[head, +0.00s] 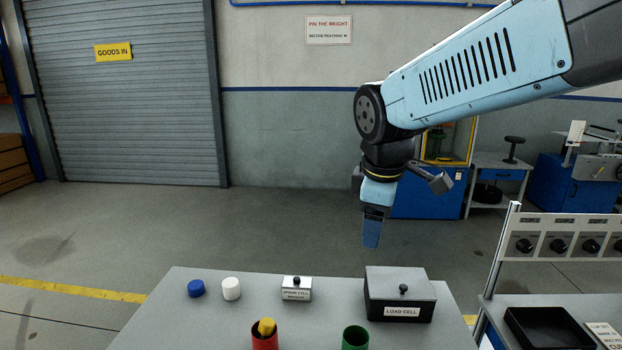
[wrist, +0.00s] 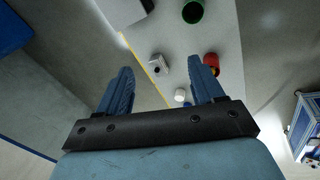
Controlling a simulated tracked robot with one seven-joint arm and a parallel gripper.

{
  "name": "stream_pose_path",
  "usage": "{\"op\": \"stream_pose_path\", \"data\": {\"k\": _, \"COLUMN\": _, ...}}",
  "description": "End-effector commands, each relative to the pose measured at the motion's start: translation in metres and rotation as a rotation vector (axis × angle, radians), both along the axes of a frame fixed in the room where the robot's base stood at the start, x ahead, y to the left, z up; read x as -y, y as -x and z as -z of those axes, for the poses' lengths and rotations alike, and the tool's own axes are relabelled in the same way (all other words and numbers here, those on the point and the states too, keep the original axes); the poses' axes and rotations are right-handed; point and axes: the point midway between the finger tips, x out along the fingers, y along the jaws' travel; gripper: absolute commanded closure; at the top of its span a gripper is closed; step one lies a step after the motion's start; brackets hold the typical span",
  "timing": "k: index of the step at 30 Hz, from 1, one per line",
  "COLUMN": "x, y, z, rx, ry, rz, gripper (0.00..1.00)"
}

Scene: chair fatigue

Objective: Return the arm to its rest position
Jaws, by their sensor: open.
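My gripper (head: 371,232) hangs from my blue arm, pointing down, above and behind the far edge of the grey table (head: 200,318) in the head view. In the wrist view my gripper (wrist: 163,92) has its two blue fingers well apart with nothing between them touching either one. The fingers are empty and clear of the table.
On the table are a blue cap (head: 196,288), a white cap (head: 231,288), a small spare cell box (head: 297,289), a load cell box (head: 400,297), a red cup (head: 265,340) holding something yellow, and a green cup (head: 355,338). A black tray (head: 548,330) lies at right.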

Motion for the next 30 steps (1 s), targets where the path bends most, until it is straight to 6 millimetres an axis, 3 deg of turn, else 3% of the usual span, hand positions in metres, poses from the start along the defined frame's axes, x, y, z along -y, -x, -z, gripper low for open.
{"op": "stream_pose_path", "data": {"k": 6, "x": 0.050, "y": 0.027, "z": -0.010, "rx": 0.085, "ry": -0.135, "rz": 0.399, "gripper": 0.33}}
{"op": "stream_pose_path", "data": {"k": 15, "x": 0.102, "y": 0.066, "z": -0.012, "rx": 0.173, "ry": -0.358, "rz": 0.896, "gripper": 0.33}}
{"op": "stream_pose_path", "data": {"k": 21, "x": 0.119, "y": 0.081, "z": -0.010, "rx": 0.198, "ry": -0.456, "rz": 1.078, "gripper": 0.33}}
{"op": "stream_pose_path", "data": {"k": 30, "x": 0.122, "y": 0.084, "z": -0.009, "rx": 0.200, "ry": -0.475, "rz": 1.117, "gripper": 0.33}}
